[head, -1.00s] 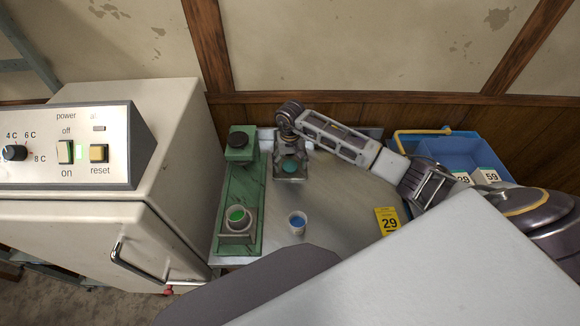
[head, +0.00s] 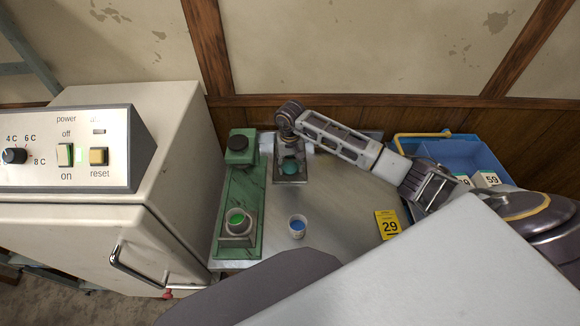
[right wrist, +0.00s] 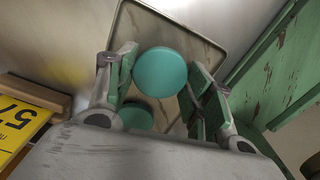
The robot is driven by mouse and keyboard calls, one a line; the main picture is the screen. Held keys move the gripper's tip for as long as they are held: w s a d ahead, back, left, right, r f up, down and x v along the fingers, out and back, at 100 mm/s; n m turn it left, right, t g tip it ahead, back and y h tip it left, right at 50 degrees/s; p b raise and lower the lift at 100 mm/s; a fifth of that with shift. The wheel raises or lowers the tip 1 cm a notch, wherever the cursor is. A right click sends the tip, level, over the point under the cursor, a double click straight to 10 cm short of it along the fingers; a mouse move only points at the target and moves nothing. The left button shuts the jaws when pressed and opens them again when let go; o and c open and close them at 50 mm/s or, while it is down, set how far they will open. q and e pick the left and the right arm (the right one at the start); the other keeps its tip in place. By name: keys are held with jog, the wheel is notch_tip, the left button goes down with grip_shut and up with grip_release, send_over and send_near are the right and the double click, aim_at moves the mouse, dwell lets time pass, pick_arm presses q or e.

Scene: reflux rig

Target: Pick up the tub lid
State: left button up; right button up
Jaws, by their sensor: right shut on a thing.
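The tub lid (head: 291,181) appears as a square grey plate with a round teal knob, on or just above the grey table. It also shows in the right wrist view (right wrist: 190,28), with the teal knob (right wrist: 160,72) between the fingers. A second teal disc (right wrist: 137,117) shows lower there; I cannot tell if it is a reflection. My right gripper (head: 290,160) points down and is shut on the lid's knob. I cannot tell whether the plate is clear of the table. My left gripper is not in view.
Left of the lid is a green stand (head: 240,195) with a green-topped holder (head: 238,222). A small cup with blue contents (head: 297,227) stands in front. A blue crate (head: 450,155) is behind my right arm. A cream cabinet (head: 170,150) borders the left.

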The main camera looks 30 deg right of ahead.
aim_at(290, 166)
notch_tip(290, 166, up, 4)
jog(key=shift+r+b, duration=0.15)
jog(key=shift+b, duration=0.15)
notch_tip(290, 166, up, 3)
jog(key=shift+r, duration=0.35)
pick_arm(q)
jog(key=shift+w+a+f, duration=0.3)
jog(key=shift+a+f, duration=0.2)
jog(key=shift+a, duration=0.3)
pick_arm(e)
jog(key=shift+r, duration=0.5)
